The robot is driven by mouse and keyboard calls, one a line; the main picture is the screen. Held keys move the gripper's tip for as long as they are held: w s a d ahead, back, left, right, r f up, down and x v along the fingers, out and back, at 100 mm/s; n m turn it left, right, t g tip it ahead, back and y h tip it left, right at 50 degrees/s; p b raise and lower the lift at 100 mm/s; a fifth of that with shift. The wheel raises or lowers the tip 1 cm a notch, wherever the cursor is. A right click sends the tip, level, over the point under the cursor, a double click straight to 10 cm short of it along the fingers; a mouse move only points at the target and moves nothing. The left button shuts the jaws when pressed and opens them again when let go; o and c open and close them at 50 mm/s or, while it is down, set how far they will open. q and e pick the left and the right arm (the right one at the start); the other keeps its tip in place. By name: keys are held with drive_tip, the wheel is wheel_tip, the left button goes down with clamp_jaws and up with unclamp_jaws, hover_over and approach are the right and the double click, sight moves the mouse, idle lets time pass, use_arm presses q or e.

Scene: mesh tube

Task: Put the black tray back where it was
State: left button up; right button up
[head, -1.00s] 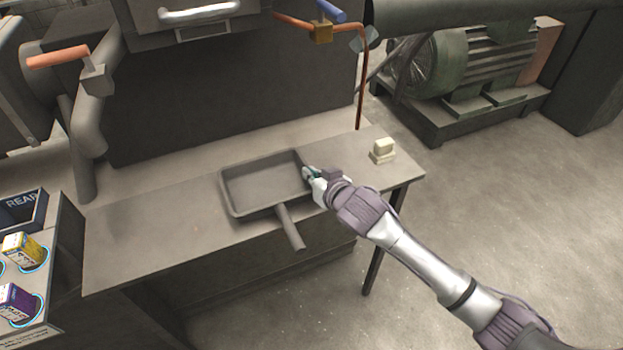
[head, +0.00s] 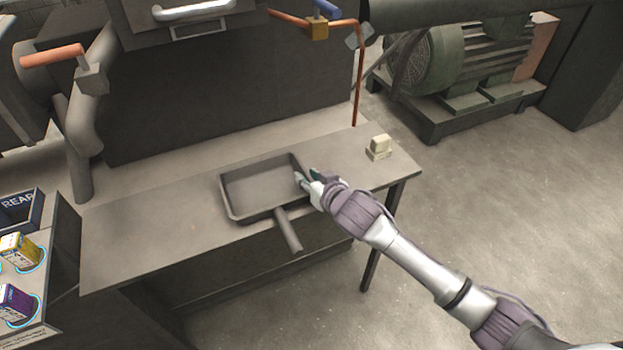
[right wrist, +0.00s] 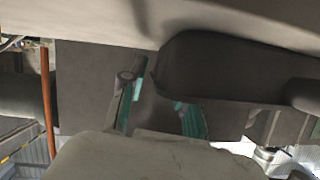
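The black tray (head: 262,185), a shallow rectangular pan with a short handle (head: 288,230), lies flat on the grey table. Its handle sticks out past the table's front edge. My right gripper (head: 307,177) is at the tray's right wall, with one finger over the inside and the other outside. In the right wrist view the teal finger pads (right wrist: 158,118) stand apart, and the dark tray (right wrist: 225,75) fills the upper right. A dark part shows between the pads; whether they touch it is unclear. My left gripper is not in view.
The table (head: 140,235) is clear left of the tray. A small cream block (head: 379,146) stands near its right end. A dark cabinet (head: 230,85) rises behind, with a copper pipe (head: 358,90). A console with small boxes (head: 20,250) is at left.

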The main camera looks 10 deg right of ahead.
drive_tip(key=v, duration=1.2)
drive_tip(key=d+f+g+h, duration=0.1)
drive_tip(key=d+f, duration=0.3)
drive_tip(key=f, duration=0.6)
drive_tip(key=d+f+g+h, duration=0.2)
drive_tip(key=d+f, duration=0.1)
drive_tip(key=f, duration=0.7)
drive_tip(key=s+d+f+g+h, duration=0.15)
drive_tip(key=s+f, duration=0.25)
drive_tip(key=f, duration=0.4)
drive_tip(key=s+d+f+g+y, duration=0.1)
drive_tip(key=s+d+f, duration=0.25)
drive_tip(key=f, duration=0.35)
drive_tip(key=s+f+g, duration=0.2)
drive_tip(key=s+f, duration=0.4)
drive_tip(key=s, duration=0.6)
drive_tip(key=s+f+g+h, duration=0.1)
drive_tip(key=s+f+g, duration=0.1)
drive_tip(key=s+f, duration=0.5)
drive_tip(key=s+d+f+g, duration=0.1)
drive_tip(key=s+f, duration=0.5)
drive_tip(key=s, duration=1.1)
drive_tip(key=shift+f+g, duration=0.25)
drive_tip(key=shift+g, duration=0.3)
drive_tip(key=shift+w+h, duration=0.1)
drive_tip(key=shift+h, duration=0.15)
